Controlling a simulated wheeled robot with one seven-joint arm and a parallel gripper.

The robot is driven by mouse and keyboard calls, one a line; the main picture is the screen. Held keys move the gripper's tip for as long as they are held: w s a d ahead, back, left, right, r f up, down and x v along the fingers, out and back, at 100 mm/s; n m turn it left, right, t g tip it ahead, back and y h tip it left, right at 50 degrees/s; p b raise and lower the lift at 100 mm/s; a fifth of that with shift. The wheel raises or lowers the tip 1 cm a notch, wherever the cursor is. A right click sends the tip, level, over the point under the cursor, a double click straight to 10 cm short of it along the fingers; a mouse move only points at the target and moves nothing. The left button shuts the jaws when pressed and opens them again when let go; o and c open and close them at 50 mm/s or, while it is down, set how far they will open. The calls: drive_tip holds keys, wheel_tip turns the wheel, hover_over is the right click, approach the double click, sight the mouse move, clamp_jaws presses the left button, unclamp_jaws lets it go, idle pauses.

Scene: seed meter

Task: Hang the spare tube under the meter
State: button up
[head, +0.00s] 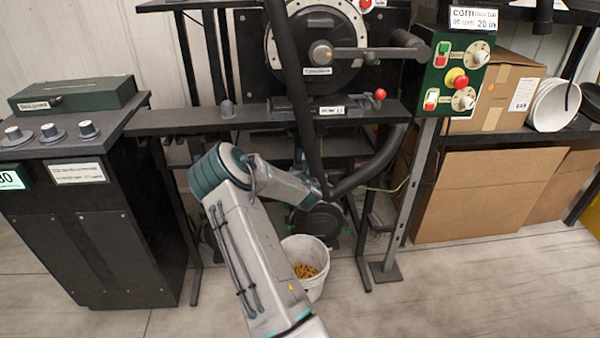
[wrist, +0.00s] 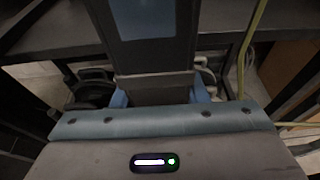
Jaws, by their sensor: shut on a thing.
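The spare tube appears to be the long dark tube (head: 293,75) that rises steeply from my gripper (head: 322,192), leaning left and leaving the top of the head view. It passes in front of the meter (head: 318,38), a round dark disc in a light ring. My gripper is low, below the bench edge, shut on the tube's lower part. In the wrist view, the blue fingertips (wrist: 160,94) flank a dark body (wrist: 152,58) with a grey-blue face, which seems to be the tube. The tube's upper end is out of view, and the exact grip is hard to see.
A curved dark hose (head: 372,168) runs under the bench (head: 265,113), right of my gripper. A white bucket (head: 312,284) with yellow grains stands below. A control box (head: 458,75) on a post is at right, a dark cabinet (head: 95,220) at left. Front floor is clear.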

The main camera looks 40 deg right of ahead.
drive_tip(key=o, duration=1.2)
drive_tip(key=p+v, duration=0.1)
drive_tip(key=v, duration=1.2)
drive_tip(key=shift+s+a+r, duration=0.15)
drive_tip(key=shift+s+r, duration=0.05)
drive_tip(key=shift+s, duration=0.15)
drive_tip(key=shift+p, duration=0.3)
